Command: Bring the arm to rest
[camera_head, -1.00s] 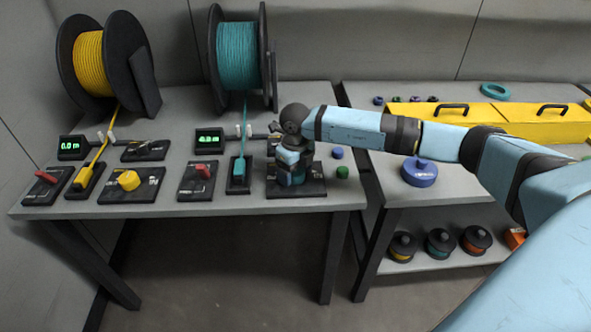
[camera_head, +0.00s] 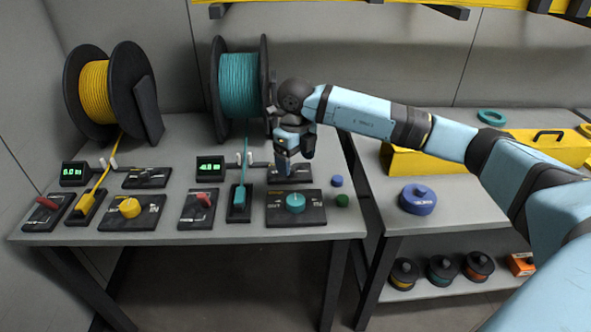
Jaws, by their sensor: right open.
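My right arm (camera_head: 375,121) reaches in from the right over the left table. Its right gripper (camera_head: 296,163) points down, open, with nothing seen between its fingers. It is above and behind the teal knob (camera_head: 295,202), in front of the teal cable reel (camera_head: 240,90). The teal knob sits on its black base plate (camera_head: 310,219) and is apart from the gripper. The gripper partly hides a small black device (camera_head: 277,180) behind that plate. My left gripper is not in view.
A yellow cable reel (camera_head: 95,88), a yellow knob (camera_head: 130,207), red levers (camera_head: 205,199) and green displays (camera_head: 210,165) stand on the left table. The right table holds a blue spool (camera_head: 418,199) and yellow boxes (camera_head: 535,146).

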